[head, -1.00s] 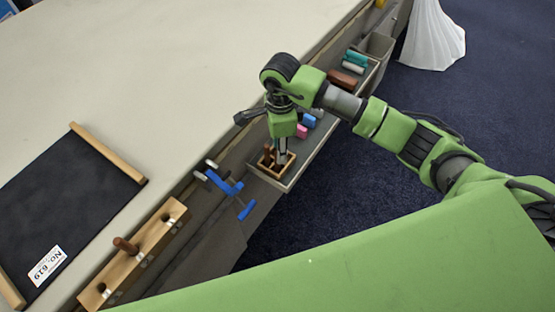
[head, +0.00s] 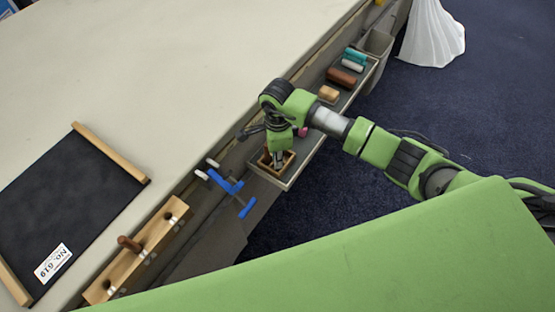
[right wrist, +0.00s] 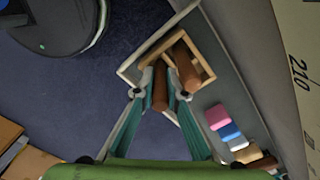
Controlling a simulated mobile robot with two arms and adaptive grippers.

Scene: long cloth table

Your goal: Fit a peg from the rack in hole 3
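The rack is a small open wooden box (head: 290,160) in the grey tray at the table's edge; it also shows in the right wrist view (right wrist: 204,57). Two brown pegs stand in it: a nearer peg (right wrist: 160,84) and another peg (right wrist: 187,68) beside it. My right gripper (right wrist: 160,94) is open, its fingers on either side of the nearer peg with gaps showing. In the head view this gripper (head: 276,162) is low over the rack. A long wooden block (head: 165,228) lies at the table's edge with one brown peg (head: 130,244) upright in it. Hole numbers are unreadable. My left gripper is out of view.
Pink (right wrist: 217,116) and blue (right wrist: 229,131) blocks lie in the tray near the rack, with more items farther along it. A blue clamp-like tool (head: 226,185) hangs at the table edge. A black mat (head: 75,205) lies left; the tabletop's middle is clear.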

